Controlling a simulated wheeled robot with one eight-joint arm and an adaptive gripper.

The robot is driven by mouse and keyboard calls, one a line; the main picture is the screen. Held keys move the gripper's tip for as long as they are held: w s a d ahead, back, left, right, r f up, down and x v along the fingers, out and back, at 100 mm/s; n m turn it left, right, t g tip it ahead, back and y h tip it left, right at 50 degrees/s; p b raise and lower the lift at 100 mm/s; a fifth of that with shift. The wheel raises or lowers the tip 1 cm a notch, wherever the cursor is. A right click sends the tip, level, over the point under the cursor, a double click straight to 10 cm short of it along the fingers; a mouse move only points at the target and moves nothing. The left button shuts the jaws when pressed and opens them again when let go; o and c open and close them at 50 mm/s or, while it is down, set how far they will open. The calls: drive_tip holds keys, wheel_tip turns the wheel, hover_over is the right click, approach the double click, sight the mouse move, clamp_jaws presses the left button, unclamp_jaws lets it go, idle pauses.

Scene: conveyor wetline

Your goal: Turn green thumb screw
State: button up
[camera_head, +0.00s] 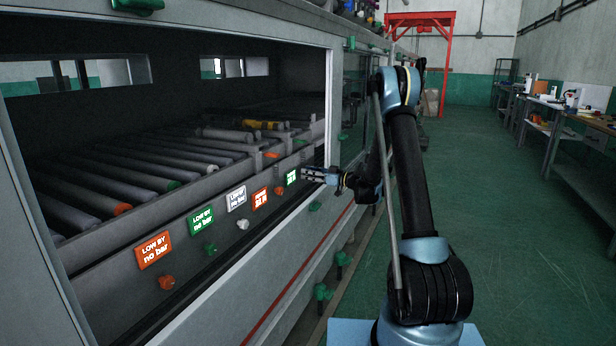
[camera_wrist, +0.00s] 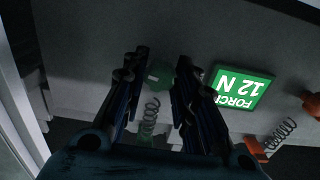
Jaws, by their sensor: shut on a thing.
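In the wrist view a green thumb screw (camera_wrist: 158,73) sits between the two fingers of my gripper (camera_wrist: 160,68), with a pale coil spring (camera_wrist: 151,108) below it in the picture. My gripper is shut on this screw; the exact contact is dim and hard to make out. A green label (camera_wrist: 241,88) reading "FORCE 12 N" shows upside down beside the right finger. In the head view my gripper (camera_head: 312,174) is at the machine's front rail, just right of that small green label (camera_head: 291,177). The held screw is hidden there.
Along the rail are an orange screw (camera_head: 167,282), a green screw (camera_head: 211,249) and a white screw (camera_head: 243,223), each under a label. A roller conveyor (camera_head: 150,170) lies inside the housing. Green knobs (camera_head: 322,292) stick out below. Open floor (camera_head: 520,240) lies to the right.

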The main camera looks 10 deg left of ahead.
drive_tip(key=shift+w+d+n, duration=0.15)
drive_tip(key=shift+n, duration=0.75)
drive_tip(key=shift+n, duration=1.7)
drive_tip(key=n, duration=0.3)
drive_tip(key=shift+w, duration=0.1)
drive_tip(key=shift+n, duration=0.4)
